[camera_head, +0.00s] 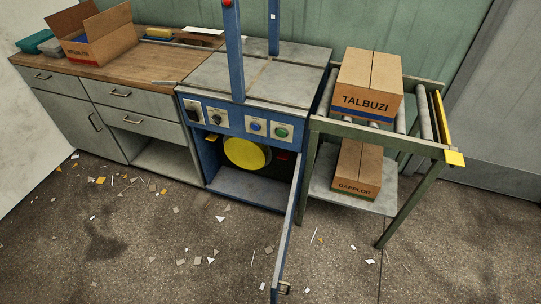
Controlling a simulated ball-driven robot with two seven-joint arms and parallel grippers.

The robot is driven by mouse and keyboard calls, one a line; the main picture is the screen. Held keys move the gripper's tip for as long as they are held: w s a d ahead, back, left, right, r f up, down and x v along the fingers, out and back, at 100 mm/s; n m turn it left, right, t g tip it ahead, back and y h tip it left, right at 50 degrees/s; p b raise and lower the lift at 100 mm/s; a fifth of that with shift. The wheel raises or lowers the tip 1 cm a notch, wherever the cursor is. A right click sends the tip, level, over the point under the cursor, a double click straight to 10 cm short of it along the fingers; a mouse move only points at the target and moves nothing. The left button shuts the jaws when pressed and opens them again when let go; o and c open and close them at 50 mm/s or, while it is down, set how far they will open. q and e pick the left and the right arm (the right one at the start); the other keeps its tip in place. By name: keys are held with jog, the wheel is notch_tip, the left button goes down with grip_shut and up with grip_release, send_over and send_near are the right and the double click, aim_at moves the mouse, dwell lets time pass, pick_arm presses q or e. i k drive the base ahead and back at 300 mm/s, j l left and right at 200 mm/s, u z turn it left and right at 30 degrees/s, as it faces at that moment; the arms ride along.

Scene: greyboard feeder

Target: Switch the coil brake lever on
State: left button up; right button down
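The blue machine (197,150) stands in the middle with its lower front compartment open. Inside the compartment is a round yellow-faced coil (246,152). A small yellow tab (211,138) sticks out at the compartment's upper left, beside the coil. A small red piece (282,156) shows on the dark right side. I cannot tell which of these, if either, is the coil brake lever, nor its position. Neither of my grippers is in view.
The compartment's door (287,235) stands swung out toward me at the right. A control panel (237,121) with knobs and buttons is above. A roller stand (312,170) with boxes is to the right, a workbench (150,65) to the left. Scraps litter the open floor (170,250).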

aim_at(285, 156)
jog(key=i+j+z, duration=0.15)
jog(key=j, duration=0.2)
jog(key=i+j+z, duration=0.1)
jog(key=j, duration=0.25)
jog(key=i+j+z, duration=0.15)
jog(key=i+j, duration=0.15)
jog(key=i+j+z, duration=0.15)
jog(key=j, duration=0.35)
jog(key=i+j+z, duration=0.15)
jog(key=j, duration=0.3)
jog(key=i+j+z, duration=0.1)
jog(key=j, duration=0.3)
jog(key=i, duration=0.1)
